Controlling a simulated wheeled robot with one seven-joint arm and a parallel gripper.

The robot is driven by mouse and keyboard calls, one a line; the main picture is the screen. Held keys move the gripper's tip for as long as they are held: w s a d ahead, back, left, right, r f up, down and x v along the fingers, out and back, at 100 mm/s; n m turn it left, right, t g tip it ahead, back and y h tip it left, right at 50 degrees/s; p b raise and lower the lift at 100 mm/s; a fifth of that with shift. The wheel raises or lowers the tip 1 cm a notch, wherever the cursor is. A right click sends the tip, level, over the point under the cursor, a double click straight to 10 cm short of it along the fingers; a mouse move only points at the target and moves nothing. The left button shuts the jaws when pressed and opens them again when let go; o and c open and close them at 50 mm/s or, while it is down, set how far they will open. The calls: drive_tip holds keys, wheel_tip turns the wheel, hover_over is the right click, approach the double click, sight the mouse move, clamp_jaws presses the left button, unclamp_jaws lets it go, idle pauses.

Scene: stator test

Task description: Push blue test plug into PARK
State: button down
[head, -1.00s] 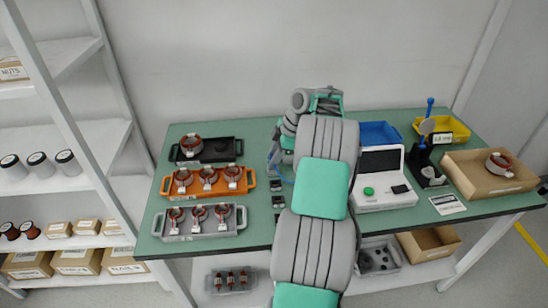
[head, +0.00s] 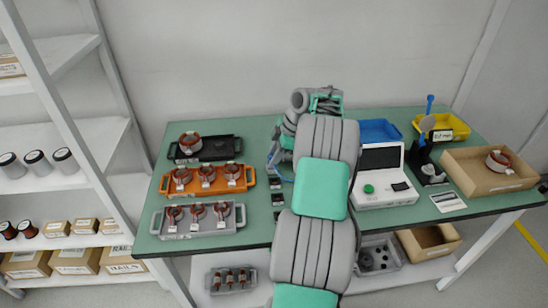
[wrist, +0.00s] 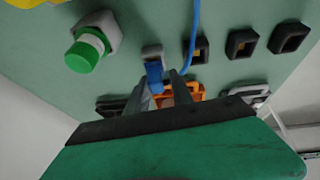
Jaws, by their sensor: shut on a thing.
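In the wrist view, my gripper (wrist: 165,80) is shut on the blue test plug (wrist: 154,73), which shows as a blue block by the left fingertip. The plug is in front of a light grey socket block (wrist: 152,51) and overlaps its lower edge; I cannot tell how deep it sits. A blue cable (wrist: 193,35) runs from the top edge down to the right finger. No PARK label is readable. In the head view my arm hides the fingertips and plug; a bit of blue cable (head: 286,178) shows to its left.
Dark socket blocks (wrist: 241,43) continue the row to the right in the wrist view. A green-capped post (wrist: 86,50) stands left. In the head view, an orange tray (head: 208,187) and a grey tray (head: 200,227) lie left of my arm, and a white tester (head: 385,197) right.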

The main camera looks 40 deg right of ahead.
drive_tip(key=shift+f+b, duration=0.5)
idle(0.3)
drive_tip(key=c, duration=1)
unclamp_jaws()
drive_tip(key=shift+c, duration=0.2)
drive_tip(key=p+v, duration=0.2)
drive_tip(key=v, duration=0.5)
drive_tip(key=shift+d+r, duration=0.15)
drive_tip(key=shift+r, duration=0.2)
drive_tip(key=shift+s, duration=0.15)
